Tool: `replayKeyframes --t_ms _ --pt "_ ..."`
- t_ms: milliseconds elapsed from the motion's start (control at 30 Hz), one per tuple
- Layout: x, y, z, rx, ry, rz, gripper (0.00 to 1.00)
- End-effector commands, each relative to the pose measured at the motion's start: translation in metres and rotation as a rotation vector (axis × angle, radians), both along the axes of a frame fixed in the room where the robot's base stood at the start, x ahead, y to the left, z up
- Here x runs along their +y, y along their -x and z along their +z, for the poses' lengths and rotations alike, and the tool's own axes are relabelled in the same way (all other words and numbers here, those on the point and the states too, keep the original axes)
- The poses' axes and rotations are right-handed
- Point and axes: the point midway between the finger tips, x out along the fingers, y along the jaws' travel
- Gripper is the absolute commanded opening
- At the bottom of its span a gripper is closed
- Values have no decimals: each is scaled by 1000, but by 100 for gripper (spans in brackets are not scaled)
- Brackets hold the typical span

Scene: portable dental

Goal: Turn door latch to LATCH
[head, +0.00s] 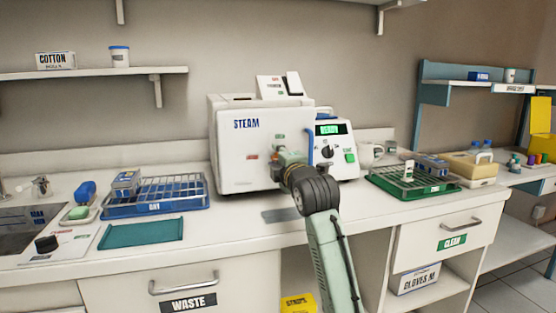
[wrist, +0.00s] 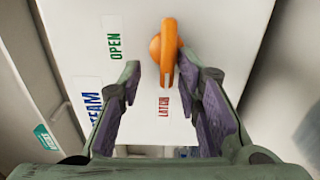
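The steam sterilizer (head: 236,170) stands on the counter with its white front door facing me. The orange door latch (wrist: 167,42) shows in the wrist view, with a green OPEN label (wrist: 115,45) to its left and a red LATCH label (wrist: 164,106) below it. My gripper (wrist: 158,82) is open, its two fingers spread on either side of the latch's lower part. The right fingertip is close to the latch; I cannot tell whether it touches. In the head view my gripper (head: 284,160) is at the door and hides the latch.
The control panel (head: 334,152) with a green READY display is right of the door. A blue rack tray (head: 152,208) is left on the counter, and a green tray (head: 415,192) is right. A flat grey plate (head: 281,215) lies before the sterilizer.

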Motion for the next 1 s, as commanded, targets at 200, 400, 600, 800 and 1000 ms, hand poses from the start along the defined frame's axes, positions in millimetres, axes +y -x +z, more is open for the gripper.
replayKeyframes --t_ms 200,400,600,800,1000 --pt "-4 -2 -2 2 -1 -10 31" --pt "-3 -2 -3 5 -2 -6 31" --pt "-3 1 -4 5 -3 -4 31" --pt "-12 28 -4 3 -2 -6 31" --pt "-27 70 -4 3 -2 -7 31"
